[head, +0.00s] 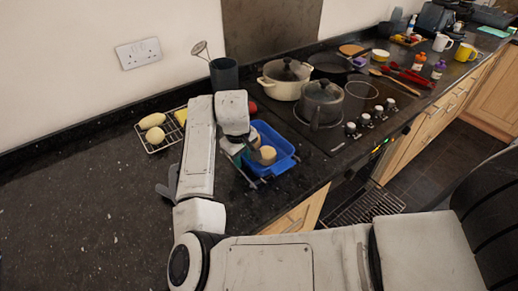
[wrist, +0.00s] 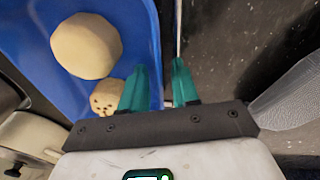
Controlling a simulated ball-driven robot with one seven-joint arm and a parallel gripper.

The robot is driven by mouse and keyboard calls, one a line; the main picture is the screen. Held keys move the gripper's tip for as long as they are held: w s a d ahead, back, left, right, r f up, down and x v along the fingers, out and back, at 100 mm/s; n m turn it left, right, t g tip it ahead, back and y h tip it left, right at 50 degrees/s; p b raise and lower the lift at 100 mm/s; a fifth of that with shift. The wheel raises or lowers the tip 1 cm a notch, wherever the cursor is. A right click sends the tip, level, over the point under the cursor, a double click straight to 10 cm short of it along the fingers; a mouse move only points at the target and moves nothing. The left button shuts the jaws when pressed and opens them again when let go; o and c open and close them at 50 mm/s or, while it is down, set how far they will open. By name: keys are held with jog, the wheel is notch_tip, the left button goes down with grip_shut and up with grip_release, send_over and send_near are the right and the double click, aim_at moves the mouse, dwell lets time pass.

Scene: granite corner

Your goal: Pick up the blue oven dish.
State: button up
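The blue oven dish (head: 284,164) stands on the dark counter, just right of my forearm in the head view. Round pale buns or cookies lie in it; one in the wrist view has dark specks. The dish fills the upper left of the wrist view (wrist: 22,70). My gripper (wrist: 160,70) has teal fingers, open with a gap between them. The left finger is over the inside of the dish and the right finger is outside, with the blue side wall between. I cannot tell if either finger touches it. In the head view, my arm partly hides the dish's left side.
A wire rack (head: 150,148) with pale oval items is left of my arm. A dark utensil pot (head: 224,75) stands behind my wrist. A cream pot (head: 284,80) and a grey lidded pot (head: 322,102) stand on the hob to the right. The left counter is clear.

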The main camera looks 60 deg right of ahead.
grip_shut()
dwell(1.1)
